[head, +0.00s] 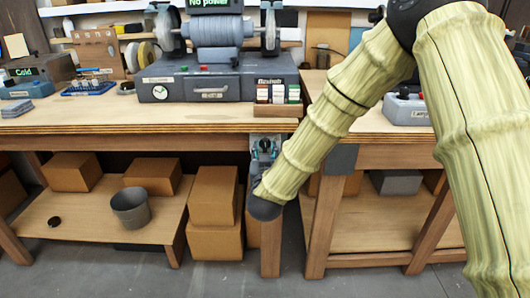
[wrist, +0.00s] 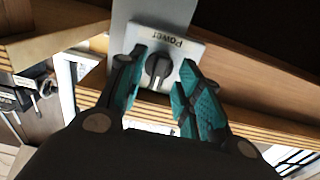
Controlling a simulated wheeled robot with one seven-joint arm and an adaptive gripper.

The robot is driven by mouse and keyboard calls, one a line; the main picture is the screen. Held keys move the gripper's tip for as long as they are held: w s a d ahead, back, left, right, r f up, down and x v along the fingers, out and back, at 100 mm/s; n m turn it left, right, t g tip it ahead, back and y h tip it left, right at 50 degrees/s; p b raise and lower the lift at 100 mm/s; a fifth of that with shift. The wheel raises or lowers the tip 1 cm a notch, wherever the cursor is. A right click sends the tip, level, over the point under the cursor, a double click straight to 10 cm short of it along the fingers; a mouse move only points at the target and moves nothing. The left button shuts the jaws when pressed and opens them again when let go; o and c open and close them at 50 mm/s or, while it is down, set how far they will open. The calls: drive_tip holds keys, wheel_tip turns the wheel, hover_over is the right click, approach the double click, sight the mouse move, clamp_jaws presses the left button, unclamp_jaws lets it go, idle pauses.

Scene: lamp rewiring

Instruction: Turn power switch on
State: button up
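The power switch (wrist: 158,70) is a dark rotary knob on a pale plate labelled "Power", which appears upside down in the wrist view. The plate (wrist: 185,50) is fixed to a grey bracket at the wooden bench edge. My gripper (wrist: 163,82) is open, with its teal fingertips on either side of the knob and visible gaps to it. Whether the fingertips reach past the knob's face is hard to tell. In the head view my gripper (head: 262,172) is at the bench front, partly hidden by my arm, and the switch plate (head: 266,142) shows just above it.
A display reading "No power" (head: 209,3) sits above the grey machine (head: 215,82) on the workbench (head: 110,122). Cardboard boxes (head: 213,195) and a grey bucket (head: 130,208) stand below. A second bench (head: 360,128) is at the right, behind my arm.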

drive_tip(key=shift+w, duration=0.55)
clamp_jaws()
